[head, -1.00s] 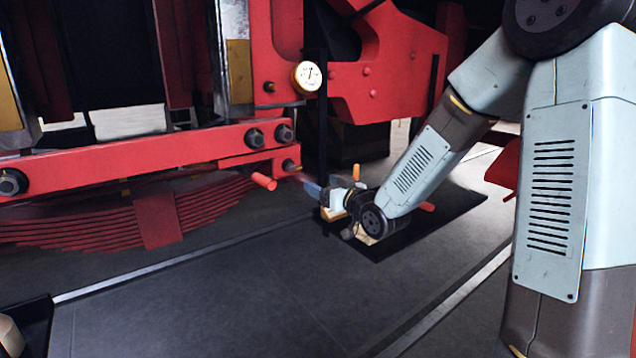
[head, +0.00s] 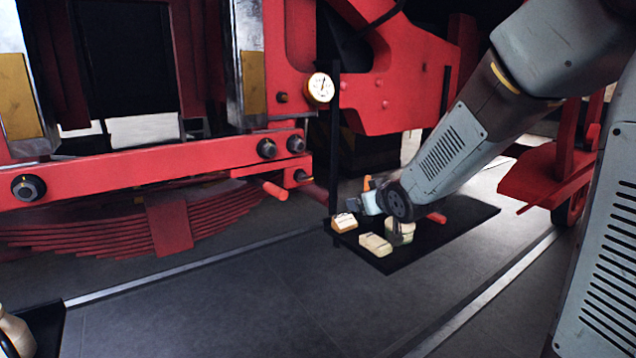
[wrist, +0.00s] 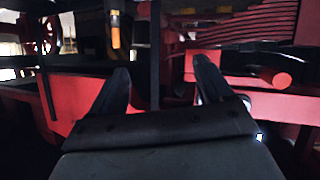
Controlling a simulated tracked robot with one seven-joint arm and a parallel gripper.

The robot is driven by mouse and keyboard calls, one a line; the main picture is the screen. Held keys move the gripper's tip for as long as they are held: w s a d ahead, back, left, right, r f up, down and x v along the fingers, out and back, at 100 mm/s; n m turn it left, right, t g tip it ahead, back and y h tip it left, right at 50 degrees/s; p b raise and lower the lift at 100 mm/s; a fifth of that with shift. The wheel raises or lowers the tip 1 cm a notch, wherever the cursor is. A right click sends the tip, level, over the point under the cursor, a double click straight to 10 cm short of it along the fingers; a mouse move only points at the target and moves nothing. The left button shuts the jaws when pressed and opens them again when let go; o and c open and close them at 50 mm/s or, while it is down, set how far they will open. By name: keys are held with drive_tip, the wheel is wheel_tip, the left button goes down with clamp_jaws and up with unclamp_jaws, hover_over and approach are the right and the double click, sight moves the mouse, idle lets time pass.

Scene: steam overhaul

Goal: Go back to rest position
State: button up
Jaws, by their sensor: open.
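My gripper shows in the wrist view (wrist: 160,88), with two dark fingers spread apart and nothing between them. Beyond the fingers are red frame parts and a dark upright post. In the head view my arm comes in from the upper right and reaches down to the black mat (head: 458,222). My wrist is low over the mat, close to the small blocks there. The fingertips are hard to make out in the head view.
On the mat are a tan block (head: 376,244), another block (head: 344,222) and a pale green round piece (head: 400,232). A red locomotive frame (head: 150,170) with a gauge (head: 320,88) stands behind. A thin dark post (head: 334,140) rises by the mat. Grey floor (head: 250,300) in front is clear.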

drive_tip(key=s+d+r+m+g+h, duration=0.1)
drive_tip(key=s+d+g, duration=0.1)
drive_tip(key=s, duration=0.7)
drive_tip(key=s+d+r+m+g+h, duration=0.1)
drive_tip(key=s+d, duration=0.4)
drive_tip(key=s, duration=0.5)
drive_tip(key=s+d+r+m+g+h, duration=0.1)
drive_tip(key=s+d+r+m+g, duration=0.2)
drive_tip(key=s, duration=0.7)
drive_tip(key=shift+s+d+r+g+h, duration=0.2)
drive_tip(key=shift+d+r+g+h, duration=0.15)
drive_tip(key=shift+d, duration=0.2)
drive_tip(key=shift+f, duration=0.1)
